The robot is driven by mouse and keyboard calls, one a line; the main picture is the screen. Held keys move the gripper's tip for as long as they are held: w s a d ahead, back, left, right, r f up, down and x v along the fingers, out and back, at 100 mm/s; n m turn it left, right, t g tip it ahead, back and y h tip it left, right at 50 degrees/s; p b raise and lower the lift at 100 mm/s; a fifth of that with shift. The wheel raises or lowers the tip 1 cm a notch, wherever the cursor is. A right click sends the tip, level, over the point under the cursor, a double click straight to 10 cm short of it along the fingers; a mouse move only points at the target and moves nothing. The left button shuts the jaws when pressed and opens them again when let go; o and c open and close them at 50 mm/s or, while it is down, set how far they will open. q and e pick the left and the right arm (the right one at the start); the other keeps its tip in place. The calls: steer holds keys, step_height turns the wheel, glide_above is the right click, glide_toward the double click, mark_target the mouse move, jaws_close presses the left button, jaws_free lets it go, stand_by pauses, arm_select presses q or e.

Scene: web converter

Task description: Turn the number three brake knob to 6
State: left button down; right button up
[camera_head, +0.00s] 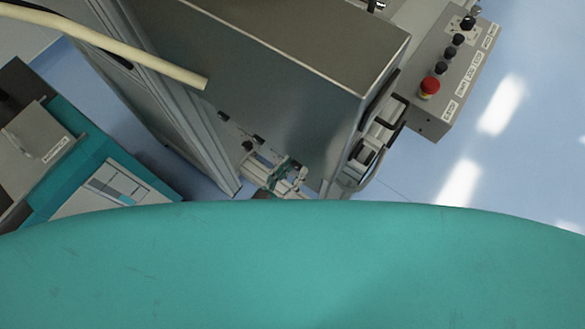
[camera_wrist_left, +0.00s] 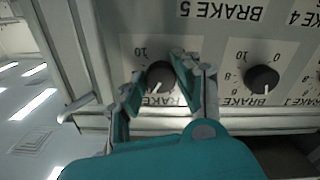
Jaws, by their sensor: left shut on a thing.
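A round black knob (camera_wrist_left: 160,76) with a white pointer line sits on the pale panel in the left wrist view. Its pointer aims downward in that picture. The panel lettering is upside down; the label below this knob is partly covered, so its number cannot be read. My left gripper (camera_wrist_left: 158,77) has its two fingers on either side of the knob, shut on it. In the head view my left gripper (camera_head: 283,178) shows small beside the machine's panel, and the knob is too small to make out. My right gripper is not in view.
A metal rail (camera_wrist_left: 85,107) edges the panel. In the head view, a large grey box (camera_head: 290,60) and a control box with a red button (camera_head: 430,86) stand near; blue floor is free at right.

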arm_select(q)
steer(key=c, duration=0.9)
jaws_free()
steer(key=shift+c, duration=0.2)
steer(key=v, duration=1.2)
steer(key=s+a+f+g+y, duration=0.1)
steer(key=a+f+g+y, duration=0.4)
steer(key=f, duration=0.7)
steer(key=s+a+f+g+y, duration=0.15)
steer(key=a+f, duration=0.45)
steer(key=f, duration=0.7)
steer(key=s+a+f+g+y, duration=0.2)
steer(key=s+f+g, duration=0.1)
steer(key=s+f, duration=0.2)
steer(key=s+a+f+n+g+y, duration=0.1)
steer(key=s+a+f+g+y, duration=0.1)
steer(key=s+f, duration=0.4)
steer(key=s+a+g, duration=0.1)
steer(key=s+g, duration=0.1)
steer(key=s, duration=0.2)
steer(key=shift+a, duration=0.2)
